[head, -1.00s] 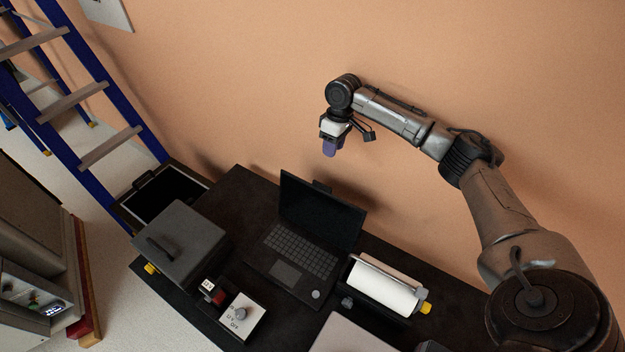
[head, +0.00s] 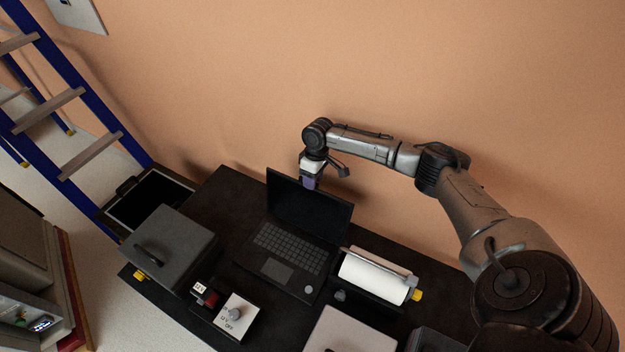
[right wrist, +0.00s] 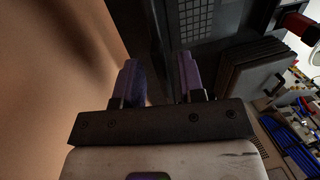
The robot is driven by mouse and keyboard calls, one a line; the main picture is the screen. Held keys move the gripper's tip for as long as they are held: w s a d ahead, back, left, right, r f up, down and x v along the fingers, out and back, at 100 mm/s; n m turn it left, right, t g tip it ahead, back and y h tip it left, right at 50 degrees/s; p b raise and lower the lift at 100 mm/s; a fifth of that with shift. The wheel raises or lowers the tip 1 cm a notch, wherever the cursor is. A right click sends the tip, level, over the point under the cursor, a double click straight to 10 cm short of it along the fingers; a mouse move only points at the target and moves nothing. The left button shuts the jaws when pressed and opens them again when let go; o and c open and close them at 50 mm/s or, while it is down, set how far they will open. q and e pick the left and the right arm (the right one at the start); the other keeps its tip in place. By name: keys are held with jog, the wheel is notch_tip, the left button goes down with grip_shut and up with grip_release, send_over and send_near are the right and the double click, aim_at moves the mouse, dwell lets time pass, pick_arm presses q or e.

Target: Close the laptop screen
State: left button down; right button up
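The dark laptop (head: 292,252) stands open on the black table, its screen (head: 308,210) tilted up toward the wall and its keyboard facing up. My right gripper (head: 309,183) is at the top edge of the screen, on the wall side, pointing down. Its purple fingertips partly disappear at that edge; I cannot tell if they touch it. In the right wrist view the gripper's two fingers (right wrist: 158,82) are apart with nothing clamped between them. The keyboard (right wrist: 195,18) shows beyond them. My left gripper is not in view.
A paper roll in a holder (head: 375,275) stands right of the laptop. A grey lidded box (head: 170,250) and a white switch box (head: 236,318) are to the left. A blue ladder (head: 75,110) leans at the far left. The wall (head: 450,80) is close behind the table.

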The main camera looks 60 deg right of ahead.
jog(key=shift+a+f, duration=0.1)
jog(key=shift+f, duration=0.2)
grip_shut()
dwell(0.5)
